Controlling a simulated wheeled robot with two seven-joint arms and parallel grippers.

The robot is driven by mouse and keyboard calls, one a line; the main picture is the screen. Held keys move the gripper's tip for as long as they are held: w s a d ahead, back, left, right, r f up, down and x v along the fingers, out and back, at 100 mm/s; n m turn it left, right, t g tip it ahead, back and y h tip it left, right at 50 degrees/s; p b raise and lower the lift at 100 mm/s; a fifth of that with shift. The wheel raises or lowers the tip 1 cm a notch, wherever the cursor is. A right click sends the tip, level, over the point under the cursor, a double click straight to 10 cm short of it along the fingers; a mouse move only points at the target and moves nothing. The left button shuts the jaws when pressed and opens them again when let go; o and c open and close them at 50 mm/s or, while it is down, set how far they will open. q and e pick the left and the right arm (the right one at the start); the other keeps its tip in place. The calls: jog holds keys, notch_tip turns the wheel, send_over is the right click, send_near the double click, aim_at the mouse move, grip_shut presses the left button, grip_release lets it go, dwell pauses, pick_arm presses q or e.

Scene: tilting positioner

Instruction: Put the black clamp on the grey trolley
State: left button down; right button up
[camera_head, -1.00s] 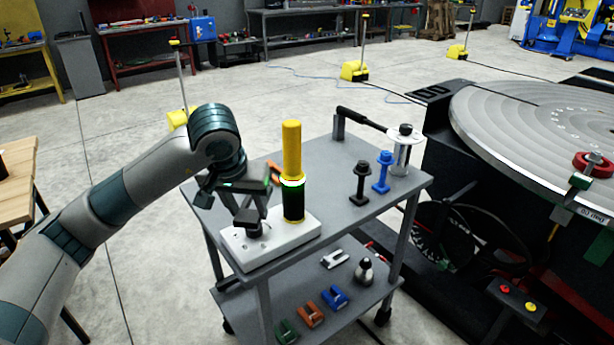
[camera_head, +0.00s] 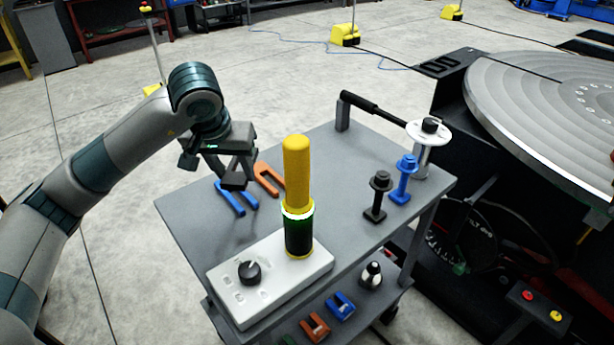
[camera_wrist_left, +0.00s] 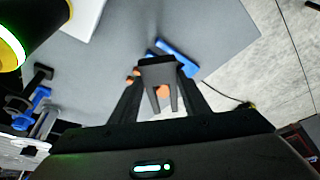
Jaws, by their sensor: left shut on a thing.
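My left gripper (camera_head: 240,165) is over the back left part of the grey trolley (camera_head: 330,150), shut on the black clamp (camera_head: 234,182). In the left wrist view the clamp (camera_wrist_left: 158,70) is a dark forked piece between the fingers, its two prongs toward the camera. A blue forked clamp (camera_head: 230,198) and an orange one (camera_head: 268,178) lie on the trolley top close below it. Whether the black clamp touches the top or them, I cannot tell. My right gripper is not in view.
A white box with a black knob (camera_head: 250,272) and a yellow-topped cylinder (camera_head: 298,175) stand at the trolley's front. Black (camera_head: 377,195) and blue (camera_head: 404,178) bolts and a long black handle (camera_head: 372,108) are at right. The middle of the top is clear. A round turntable (camera_head: 550,100) stands beyond.

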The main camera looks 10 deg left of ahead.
pick_arm(q)
jog(key=shift+w+a, duration=0.15)
jog(key=shift+w, duration=0.25)
jog(key=shift+s+r, duration=0.1)
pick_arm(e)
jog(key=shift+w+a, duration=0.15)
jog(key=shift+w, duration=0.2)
